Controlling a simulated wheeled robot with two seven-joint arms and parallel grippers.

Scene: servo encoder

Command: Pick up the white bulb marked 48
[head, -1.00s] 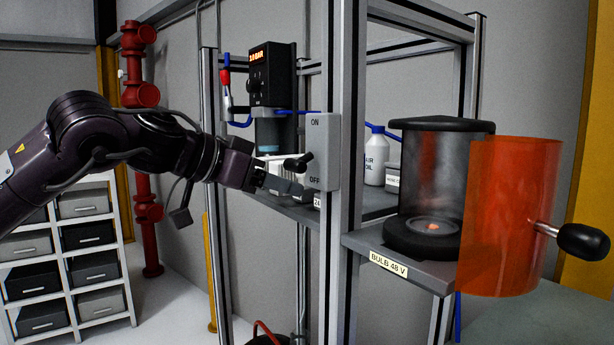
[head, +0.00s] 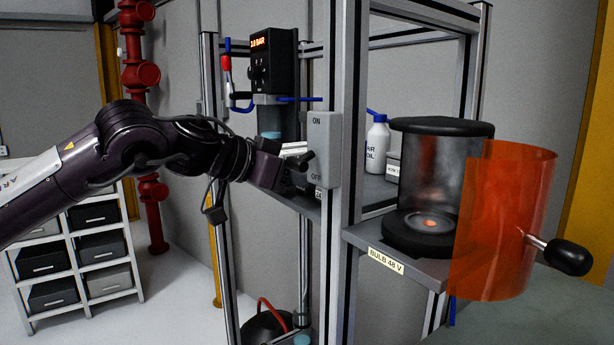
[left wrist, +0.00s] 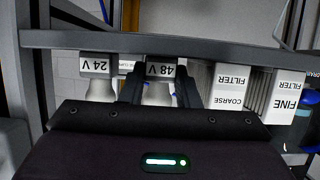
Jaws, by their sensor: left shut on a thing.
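The white bulb marked 48 V (left wrist: 160,72) is in the middle of the left wrist view, below the edge of a dark shelf in the picture. My left gripper (left wrist: 160,90) has one finger on each side of it and is shut on it. In the head view my left gripper (head: 290,174) reaches in at the shelf beside the switch box, which hides the fingertips and the bulb. A similar white bulb marked 24 V (left wrist: 98,80) sits to the left in the wrist view. My right gripper is not in view.
White boxes marked coarse filter (left wrist: 226,88) and fine filter (left wrist: 280,96) stand close on the right. The grey ON/OFF switch box (head: 322,150) and the frame post (head: 348,110) are tight beside my left gripper. A glass-walled lamp station (head: 432,190) and orange shield (head: 502,220) stand right.

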